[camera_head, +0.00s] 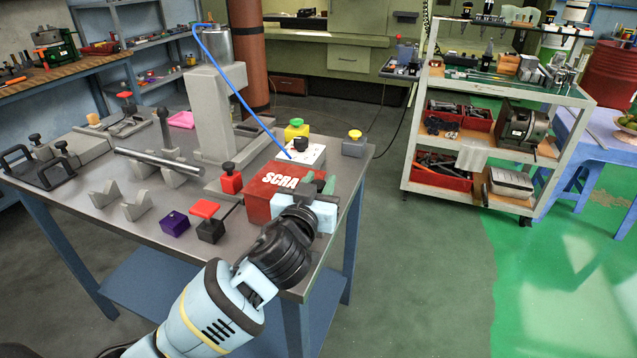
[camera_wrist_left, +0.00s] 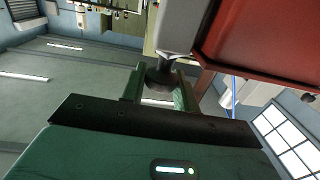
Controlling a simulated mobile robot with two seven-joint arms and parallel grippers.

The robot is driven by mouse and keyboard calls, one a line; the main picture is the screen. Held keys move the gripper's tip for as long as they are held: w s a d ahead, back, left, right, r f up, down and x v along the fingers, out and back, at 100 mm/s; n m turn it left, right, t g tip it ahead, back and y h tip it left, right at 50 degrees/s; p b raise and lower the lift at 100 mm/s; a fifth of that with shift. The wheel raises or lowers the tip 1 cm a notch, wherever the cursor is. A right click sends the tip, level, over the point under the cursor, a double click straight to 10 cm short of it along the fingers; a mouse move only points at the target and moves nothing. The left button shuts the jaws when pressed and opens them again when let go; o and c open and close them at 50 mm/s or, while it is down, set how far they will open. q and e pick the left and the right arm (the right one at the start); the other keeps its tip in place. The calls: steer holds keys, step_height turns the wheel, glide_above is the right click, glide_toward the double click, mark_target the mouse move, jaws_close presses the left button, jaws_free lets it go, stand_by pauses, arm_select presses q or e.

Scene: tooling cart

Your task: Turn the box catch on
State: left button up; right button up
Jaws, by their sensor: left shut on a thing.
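The red box marked "SCRA…" (camera_head: 272,190) sits near the right edge of the grey table, its lettering partly hidden. My left gripper (camera_head: 318,184) is at the box's right side, with its green fingers pointing at it. In the left wrist view the red box (camera_wrist_left: 265,40) fills the upper right. A dark round catch knob (camera_wrist_left: 160,75) stands out from a light grey part (camera_wrist_left: 183,25) beside the box. My left gripper (camera_wrist_left: 157,92) has its fingers on either side of the knob and is shut on it. In the head view the catch is hidden by the gripper. My right gripper is out of view.
A white box with a black knob (camera_head: 301,151) and a yellow-topped button (camera_head: 354,142) stand behind the red box. A small red block with a black knob (camera_head: 231,180) is at its left. A grey column (camera_head: 212,115) rises farther back.

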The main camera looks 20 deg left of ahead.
arm_select(q)
steer(key=shift+d+f+n+y+b, duration=0.15)
steer(key=shift+n+y+b, duration=0.15)
steer(key=shift+n+y, duration=0.4)
steer(key=shift+a+f+n+y+b, duration=0.1)
steer(key=shift+n+y+b, duration=0.25)
steer(key=shift+y, duration=0.65)
steer(key=n+g+y+b, duration=0.1)
steer(key=n+y, duration=0.1)
steer(key=shift+y, duration=0.4)
steer(key=shift+n+g+y+b, duration=0.55)
steer(key=shift+g+y+b, duration=0.05)
steer(key=shift+y+b, duration=0.25)
steer(key=shift+r+n+g+y+b, duration=0.1)
steer(key=shift+n+g+y+b, duration=0.4)
steer(key=shift+n+y+b, duration=0.35)
steer(key=shift+r, duration=0.1)
steer(key=o, duration=0.9)
steer(key=shift+o, duration=0.2)
